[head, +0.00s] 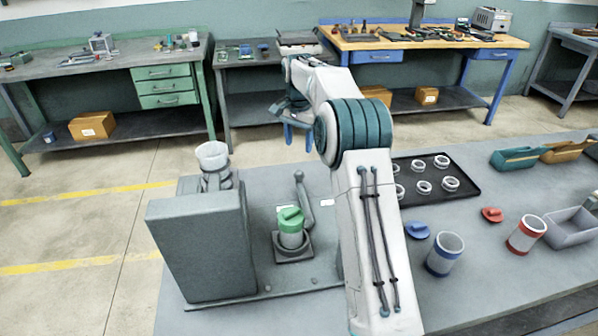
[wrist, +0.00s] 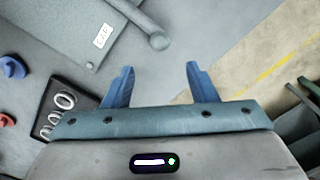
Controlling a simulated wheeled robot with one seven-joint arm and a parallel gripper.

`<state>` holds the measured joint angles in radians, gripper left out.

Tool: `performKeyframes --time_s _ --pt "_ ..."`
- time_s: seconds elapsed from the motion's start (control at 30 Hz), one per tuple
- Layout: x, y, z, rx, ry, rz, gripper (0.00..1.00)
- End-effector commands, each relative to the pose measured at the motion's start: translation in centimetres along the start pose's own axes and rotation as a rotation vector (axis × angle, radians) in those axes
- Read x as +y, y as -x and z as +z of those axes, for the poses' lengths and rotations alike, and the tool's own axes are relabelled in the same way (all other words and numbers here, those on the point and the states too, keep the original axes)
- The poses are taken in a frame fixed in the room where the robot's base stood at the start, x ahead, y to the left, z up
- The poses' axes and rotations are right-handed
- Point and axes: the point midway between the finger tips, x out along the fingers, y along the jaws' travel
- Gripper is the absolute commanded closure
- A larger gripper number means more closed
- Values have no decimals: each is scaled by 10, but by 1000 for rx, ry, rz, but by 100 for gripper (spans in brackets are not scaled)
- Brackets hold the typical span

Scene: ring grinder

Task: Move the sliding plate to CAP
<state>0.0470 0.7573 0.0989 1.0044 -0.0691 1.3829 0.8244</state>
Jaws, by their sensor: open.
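The grinder (head: 205,245) is a grey block with a white cup on top. Beside it, a green-lidded jar (head: 291,228) stands in a dark square holder (head: 293,254), which may be the sliding plate. A grey round-ended handle (head: 304,200) is behind the jar; it also shows in the wrist view (wrist: 138,25). The CAP label (wrist: 102,36) lies left of the handle in the wrist view; a white label shows right of the handle in the head view (head: 327,203). My gripper (head: 298,141) is open and empty, beyond the handle. Its blue fingers (wrist: 160,68) are apart from the handle.
A black tray of white rings (head: 436,178) is right of my arm. Blue-banded (head: 445,254) and red-banded (head: 526,235) jars, a blue lid (head: 417,230), a red lid (head: 492,214) and several bins (head: 517,157) are further right. Floor is open beyond the table's back edge.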

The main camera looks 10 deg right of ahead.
Motion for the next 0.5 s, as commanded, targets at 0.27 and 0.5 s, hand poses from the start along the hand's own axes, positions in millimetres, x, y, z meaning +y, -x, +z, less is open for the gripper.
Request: performKeyframes --time_s 0.27,0.5 --pt "1 -61 0 -3 1 3 48" --pt "1 -99 0 -1 -1 2 48"
